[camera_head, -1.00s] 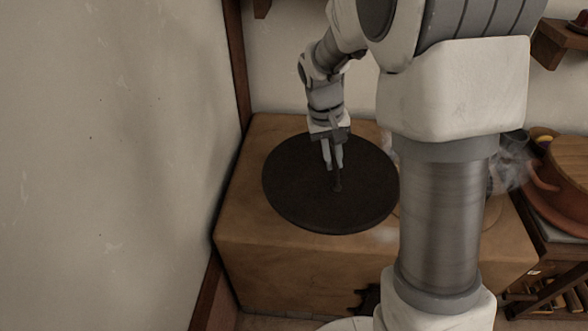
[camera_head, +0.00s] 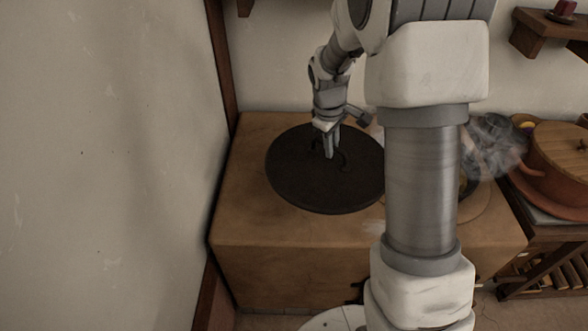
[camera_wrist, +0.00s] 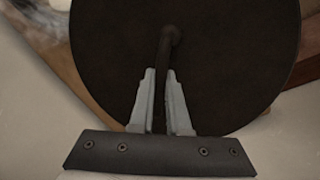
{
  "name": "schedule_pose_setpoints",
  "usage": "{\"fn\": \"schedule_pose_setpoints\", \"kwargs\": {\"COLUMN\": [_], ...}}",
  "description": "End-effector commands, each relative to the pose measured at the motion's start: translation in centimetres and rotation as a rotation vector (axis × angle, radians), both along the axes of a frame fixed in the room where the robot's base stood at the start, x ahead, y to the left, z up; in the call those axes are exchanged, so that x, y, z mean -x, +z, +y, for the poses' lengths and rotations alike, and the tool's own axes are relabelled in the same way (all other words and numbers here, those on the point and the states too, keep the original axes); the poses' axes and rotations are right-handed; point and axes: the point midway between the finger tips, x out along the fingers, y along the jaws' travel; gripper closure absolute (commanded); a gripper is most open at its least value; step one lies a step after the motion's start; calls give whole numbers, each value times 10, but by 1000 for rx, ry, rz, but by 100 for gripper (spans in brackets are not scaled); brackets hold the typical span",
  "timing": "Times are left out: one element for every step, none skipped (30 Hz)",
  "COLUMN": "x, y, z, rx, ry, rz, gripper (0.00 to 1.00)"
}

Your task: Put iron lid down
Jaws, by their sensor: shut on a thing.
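The iron lid (camera_head: 310,187) is a large dark round disc with a curved handle (camera_head: 346,160) on top. In the head view it is over the left part of the wooden block-like counter (camera_head: 300,250). I cannot tell for certain whether it touches the counter top. My gripper (camera_head: 330,155) points down and is shut on the handle. In the wrist view the lid (camera_wrist: 235,60) fills much of the picture, and the handle (camera_wrist: 168,45) runs between the two fingers of my gripper (camera_wrist: 161,75). My arm hides part of the counter to the lid's right.
A pale round rim (camera_head: 482,205) with steam above it shows on the counter right of my arm. A clay pot with a wooden lid (camera_head: 560,150) stands further right. A plain wall (camera_head: 100,160) borders the left. Counter space shows in front of the lid.

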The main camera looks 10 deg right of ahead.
Motion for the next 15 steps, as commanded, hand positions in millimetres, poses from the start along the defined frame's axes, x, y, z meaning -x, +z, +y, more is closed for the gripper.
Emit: {"fn": "schedule_pose_setpoints", "kwargs": {"x": [-4, -6, -7, -9, -10, -11, -13, -14, -16, -17, -18, -20, -21, -22, -23], "y": [2, 1, 0, -1, -2, -3, -4, -5, -5, -6, -7, -8, -9, -10, -11], "z": [-5, -7, -11, -13, -15, -17, -20, -22, -25, -28, -30, -33, -35, -37, -41], "rx": [1, 1, 2, 0, 1, 0, 0, 1, 2, 1, 2, 1, 1, 2, 2], "ry": [34, 58, 89, 112, 136, 166, 188, 212, 240, 262, 284, 314, 336, 360, 387], "rz": [-7, -7, -8, -7, -7, -6, -6, -6, -7, -8, -7, -8, -7, -7, -7], "gripper": [100, 100, 100, 100, 100, 100, 100, 100, 100, 100, 100, 100, 100, 100, 100]}}
